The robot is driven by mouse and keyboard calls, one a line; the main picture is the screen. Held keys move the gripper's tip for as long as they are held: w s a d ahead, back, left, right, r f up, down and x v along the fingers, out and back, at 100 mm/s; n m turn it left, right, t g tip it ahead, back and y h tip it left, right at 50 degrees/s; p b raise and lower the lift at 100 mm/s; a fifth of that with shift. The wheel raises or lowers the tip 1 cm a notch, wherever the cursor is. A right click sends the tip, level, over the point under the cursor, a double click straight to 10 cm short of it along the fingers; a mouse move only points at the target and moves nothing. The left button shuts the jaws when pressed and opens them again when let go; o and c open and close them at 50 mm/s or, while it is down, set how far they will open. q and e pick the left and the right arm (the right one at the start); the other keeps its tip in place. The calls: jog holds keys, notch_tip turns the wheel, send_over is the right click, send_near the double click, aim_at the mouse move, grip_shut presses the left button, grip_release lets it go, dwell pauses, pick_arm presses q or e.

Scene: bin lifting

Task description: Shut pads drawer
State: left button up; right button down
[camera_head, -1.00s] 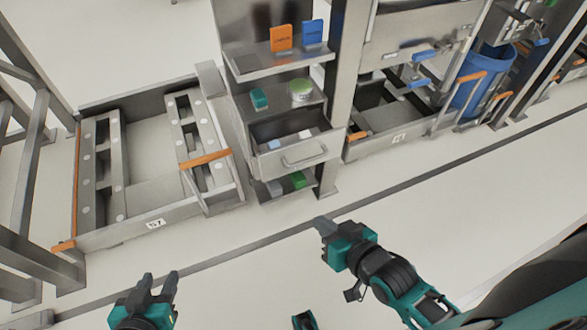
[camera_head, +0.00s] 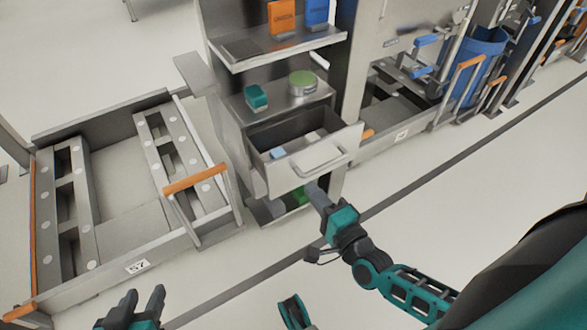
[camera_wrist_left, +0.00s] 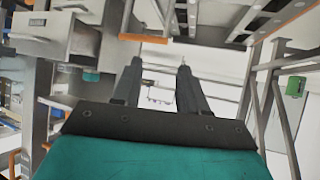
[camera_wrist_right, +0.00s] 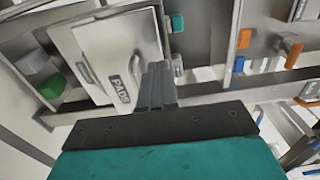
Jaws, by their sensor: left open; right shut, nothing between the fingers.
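The pads drawer (camera_head: 312,160) stands pulled out of a grey metal shelf unit in the head view, with a bar handle on its front and small light items inside. Its front, labelled PADS, shows in the right wrist view (camera_wrist_right: 107,55). My right gripper (camera_head: 316,190) is shut and empty, at the lower part of the drawer front; I cannot tell whether it touches. It also shows in the right wrist view (camera_wrist_right: 157,72). My left gripper (camera_head: 146,300) is open and empty, low at the left, away from the drawer; its fingers show in the left wrist view (camera_wrist_left: 158,75).
A shelf above the drawer holds a teal box (camera_head: 256,97) and a green-lidded round tin (camera_head: 302,83). Orange (camera_head: 283,17) and blue boxes stand higher up. A low metal bin frame (camera_head: 100,270) stands left, a blue bin (camera_head: 480,60) right. The floor in front is clear.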

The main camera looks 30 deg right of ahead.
aim_at(286, 158)
jog(key=w, duration=0.2)
jog(key=w+b, duration=0.1)
jog(key=w, duration=0.5)
jog(key=shift+a, duration=0.3)
jog(key=shift+w+b, duration=0.35)
jog(key=shift+w, duration=0.1)
pick_arm(q)
jog(key=shift+w+d+f, duration=0.15)
jog(key=shift+w+d, duration=0.15)
jog(key=shift+d, duration=0.1)
pick_arm(e)
jog(key=shift+a, duration=0.1)
jog(key=shift+w, duration=0.1)
